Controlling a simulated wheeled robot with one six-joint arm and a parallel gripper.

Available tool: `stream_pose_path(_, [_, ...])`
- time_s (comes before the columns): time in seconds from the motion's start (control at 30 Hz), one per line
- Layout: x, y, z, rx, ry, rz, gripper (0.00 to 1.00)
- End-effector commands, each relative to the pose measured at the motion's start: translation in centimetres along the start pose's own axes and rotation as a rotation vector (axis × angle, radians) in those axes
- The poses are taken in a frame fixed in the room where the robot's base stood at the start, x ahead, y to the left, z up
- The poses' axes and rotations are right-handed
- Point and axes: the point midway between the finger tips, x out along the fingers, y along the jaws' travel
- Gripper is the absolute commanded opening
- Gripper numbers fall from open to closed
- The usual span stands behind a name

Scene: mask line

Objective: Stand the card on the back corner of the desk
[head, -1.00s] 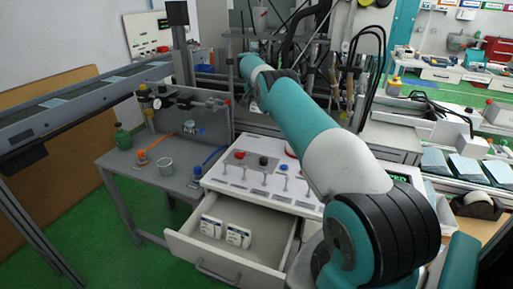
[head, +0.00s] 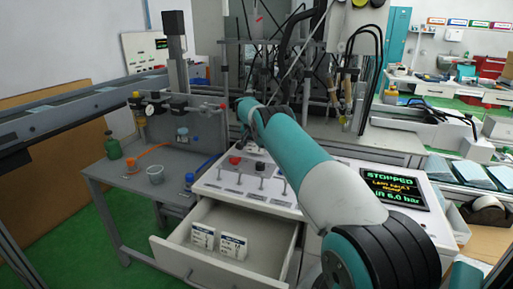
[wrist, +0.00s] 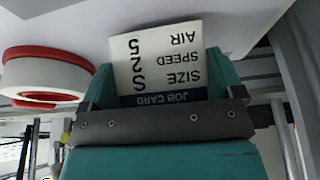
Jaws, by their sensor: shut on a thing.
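The card (wrist: 152,58) is white with a dark blue "JOB CARD" band and reads size S, speed 2, air 5. It shows upside down in the wrist view. My gripper (wrist: 158,85) is shut on it by the band end, between two teal fingers. In the head view my arm reaches over the desk (head: 228,197), a white console with knobs and levers; the card cannot be made out there. The far end of the desk is partly hidden by my arm. I cannot tell whether the card touches the desk.
A screen (head: 395,188) reading "STOPPED" is on the desk's right. A white and red round object (wrist: 47,75) is beside the card. A grey side table (head: 125,180) stands left.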

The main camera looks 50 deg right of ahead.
Motion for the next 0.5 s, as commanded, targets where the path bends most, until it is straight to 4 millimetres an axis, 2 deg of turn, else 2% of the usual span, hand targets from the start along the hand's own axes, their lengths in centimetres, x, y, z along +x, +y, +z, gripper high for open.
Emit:
stream_pose_path(0.1, [1.3,0.0,0.5,0.001,0.000,0.000,0.59])
stream_pose_path(0.43, [1.7,0.0,0.7,0.001,0.001,-0.001,0.59])
stream_pose_path(0.47, [1.6,0.0,0.6,0.001,0.001,-0.001,0.94])
stream_pose_path(0.5, [1.5,0.0,0.6,0.001,0.001,-0.001,1.00])
